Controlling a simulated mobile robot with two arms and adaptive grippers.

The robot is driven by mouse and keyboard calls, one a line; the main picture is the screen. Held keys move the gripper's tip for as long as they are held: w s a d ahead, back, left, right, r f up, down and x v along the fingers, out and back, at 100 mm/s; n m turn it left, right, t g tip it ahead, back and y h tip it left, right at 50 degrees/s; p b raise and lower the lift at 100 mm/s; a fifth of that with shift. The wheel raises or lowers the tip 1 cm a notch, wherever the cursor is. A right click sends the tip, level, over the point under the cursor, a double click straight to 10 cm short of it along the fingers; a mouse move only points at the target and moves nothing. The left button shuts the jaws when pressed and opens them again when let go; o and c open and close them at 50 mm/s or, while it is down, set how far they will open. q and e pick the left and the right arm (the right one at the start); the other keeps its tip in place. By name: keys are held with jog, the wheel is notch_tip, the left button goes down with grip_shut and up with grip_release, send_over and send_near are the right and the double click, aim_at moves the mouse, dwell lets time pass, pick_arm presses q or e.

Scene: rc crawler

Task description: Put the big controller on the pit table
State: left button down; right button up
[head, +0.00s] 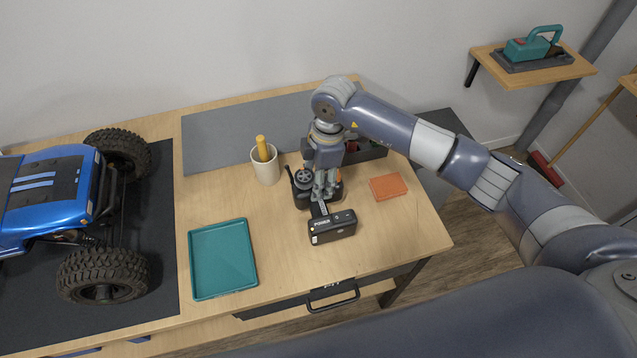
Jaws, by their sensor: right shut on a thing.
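The big controller (303,180), black with a round wheel and a short stub, is at the middle of the wooden table (420,232). My right gripper (324,194) is over it from above, its fingers closed on it and hiding part of it. I cannot tell whether the controller touches the tabletop. A black box marked POWER (333,228) is just in front of it, towards the table's near edge. I cannot tell for sure that the wooden table is the pit table. My left gripper is out of view.
A blue crawler (45,203) stands on a dark mat at left. A teal tray (222,260), a cup (265,166) with a yellow-handled tool, and an orange pad (388,187) surround the controller. A grey mat (215,137) lies behind. The right front of the tabletop is clear.

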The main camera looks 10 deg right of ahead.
notch_tip(320, 180, down, 3)
jog(key=shift+r+p, duration=0.15)
jog(key=shift+p, duration=0.4)
jog(key=shift+f, duration=0.4)
jog(key=o, duration=1.3)
jog(key=shift+f, duration=0.15)
jog(key=r+b, duration=0.1)
jog(key=r, duration=0.3)
jog(key=d+r, duration=0.1)
jog(key=r, duration=0.3)
jog(key=r+b, duration=0.1)
jog(key=r, duration=0.3)
jog(key=shift+d+r+b, duration=0.1)
jog(key=shift+d+b, duration=0.15)
jog(key=shift+b, duration=0.1)
